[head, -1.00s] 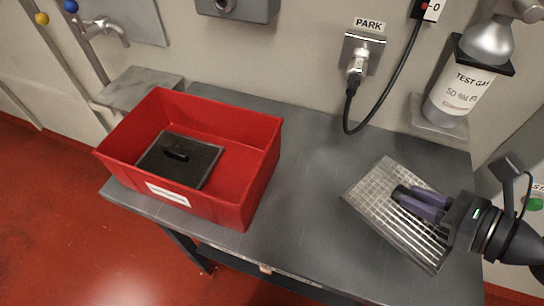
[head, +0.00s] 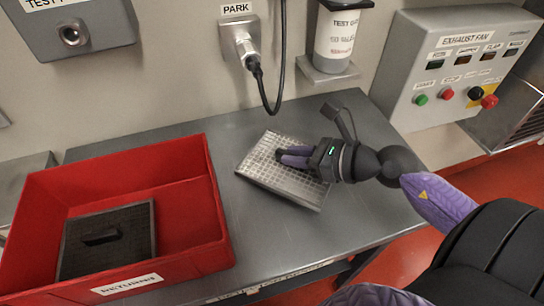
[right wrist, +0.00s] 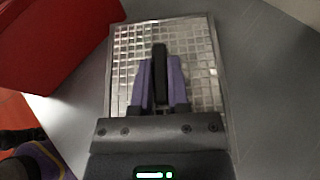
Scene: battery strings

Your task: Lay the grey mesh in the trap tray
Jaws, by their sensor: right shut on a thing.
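The grey mesh (right wrist: 200,65) is a light square grid with a dark upright handle (right wrist: 160,75). It lies in or just over a shallow metal tray (head: 270,188) on the bench, inside the tray's rim as seen from above. I cannot tell whether it rests fully on the tray floor. My right gripper (head: 280,157) is shut on the mesh's handle, its purple fingers on either side, and hides part of the grid. It also shows in the right wrist view (right wrist: 159,75). My left gripper is not in view.
A red bin (head: 185,205) labelled returns stands left of the tray, holding a dark mesh panel (head: 127,220) with a handle. A hanging cable (head: 268,95), a gas bottle (head: 335,40) and an exhaust fan panel (head: 450,70) are behind. The bench right of the tray is clear.

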